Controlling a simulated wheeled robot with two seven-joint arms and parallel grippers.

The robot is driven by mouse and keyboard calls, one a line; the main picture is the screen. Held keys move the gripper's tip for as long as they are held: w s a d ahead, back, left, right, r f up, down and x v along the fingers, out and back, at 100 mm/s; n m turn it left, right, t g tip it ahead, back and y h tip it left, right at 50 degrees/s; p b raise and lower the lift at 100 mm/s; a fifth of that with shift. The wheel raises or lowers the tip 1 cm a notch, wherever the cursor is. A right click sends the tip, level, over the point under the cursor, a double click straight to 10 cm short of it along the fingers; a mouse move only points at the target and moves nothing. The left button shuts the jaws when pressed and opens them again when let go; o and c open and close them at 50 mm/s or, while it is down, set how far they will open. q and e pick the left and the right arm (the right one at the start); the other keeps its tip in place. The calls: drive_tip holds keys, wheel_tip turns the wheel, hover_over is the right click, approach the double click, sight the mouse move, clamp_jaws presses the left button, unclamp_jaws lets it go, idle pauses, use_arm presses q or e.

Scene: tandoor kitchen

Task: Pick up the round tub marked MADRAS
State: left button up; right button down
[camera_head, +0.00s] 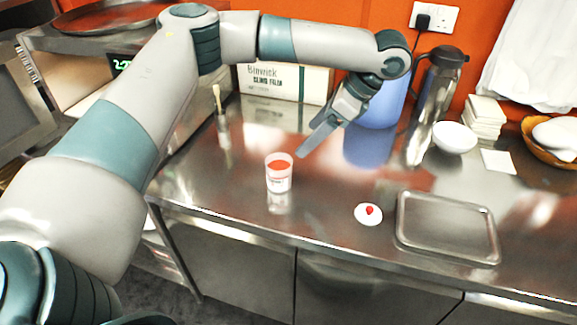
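A small round white tub (279,180) stands upright on the steel counter left of centre. Its top shows red, and red print on its side is too small to read. My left gripper (312,145) is above the counter, up and to the right of the tub, pointing down and left. It is apart from the tub, with nothing seen held in it. Its fingers are seen edge-on, so I cannot tell whether they are open. My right gripper is not in view.
A white disc with a red knob (366,215) and a steel tray (447,257) lie right of the tub. Behind stand a cling film box (285,80), a blue container (384,104), a steel flask (436,90) and a white bowl (454,138). Counter around the tub is clear.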

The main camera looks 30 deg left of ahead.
use_arm(q)
approach(278, 167)
drive_tip(key=x, duration=0.4)
drive_tip(key=shift+s+a+f+p, duration=0.1)
drive_tip(key=shift+a+f+p, duration=0.1)
drive_tip(key=shift+f+p, duration=0.1)
drive_tip(key=shift+a+f, duration=0.2)
drive_tip(key=shift+f, duration=0.1)
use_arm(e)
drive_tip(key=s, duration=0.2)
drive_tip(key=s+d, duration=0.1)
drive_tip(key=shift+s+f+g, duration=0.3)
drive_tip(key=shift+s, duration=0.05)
use_arm(q)
drive_tip(key=shift+f, duration=0.1)
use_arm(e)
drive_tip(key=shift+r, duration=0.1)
